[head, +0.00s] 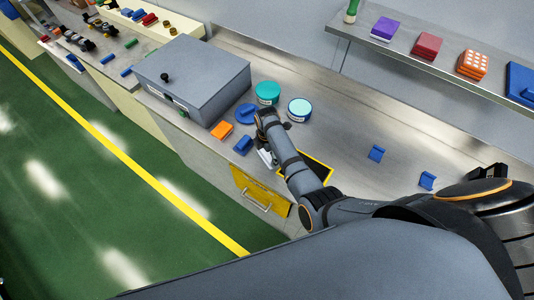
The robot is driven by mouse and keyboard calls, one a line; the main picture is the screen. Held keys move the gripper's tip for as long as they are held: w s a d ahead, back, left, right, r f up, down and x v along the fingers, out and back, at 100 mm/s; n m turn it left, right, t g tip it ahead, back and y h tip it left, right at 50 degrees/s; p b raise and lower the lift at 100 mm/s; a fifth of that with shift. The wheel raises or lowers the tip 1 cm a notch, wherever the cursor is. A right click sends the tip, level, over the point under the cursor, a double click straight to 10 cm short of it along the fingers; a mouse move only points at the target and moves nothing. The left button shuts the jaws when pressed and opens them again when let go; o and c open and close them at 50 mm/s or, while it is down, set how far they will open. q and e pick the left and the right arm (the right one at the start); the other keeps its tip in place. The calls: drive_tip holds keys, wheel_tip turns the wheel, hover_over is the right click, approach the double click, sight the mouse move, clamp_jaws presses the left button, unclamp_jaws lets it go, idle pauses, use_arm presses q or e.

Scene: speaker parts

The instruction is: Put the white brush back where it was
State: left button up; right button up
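My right arm reaches in from the right and bends over the bench; my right gripper (264,148) is at its end, pointing down beside the open yellow drawer (246,184). A small white shape (266,158) shows at the gripper, partly hidden by my forearm. It may be the white brush, but it is too small to tell, and I cannot tell whether the fingers are shut on it. My forearm also covers part of the drawer's inside. My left gripper is not in view.
A grey box (194,78) stands left of two round tubs, teal (267,92) and white-sided (299,108). Blue (243,145) and orange (222,130) pieces lie near the gripper. Two blue holders (376,153) stand right. A shelf (420,65) runs above; the bench's middle is clear.

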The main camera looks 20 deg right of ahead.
drive_tip(key=shift+o, duration=0.6)
drive_tip(key=shift+w, duration=0.1)
wheel_tip(320, 180, up, 6)
drive_tip(key=p, duration=0.5)
drive_tip(key=shift+r+p, duration=0.15)
drive_tip(key=shift+p, duration=0.2)
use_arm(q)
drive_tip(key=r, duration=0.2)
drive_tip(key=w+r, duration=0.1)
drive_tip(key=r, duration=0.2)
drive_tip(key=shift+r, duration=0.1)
use_arm(e)
wheel_tip(320, 180, up, 6)
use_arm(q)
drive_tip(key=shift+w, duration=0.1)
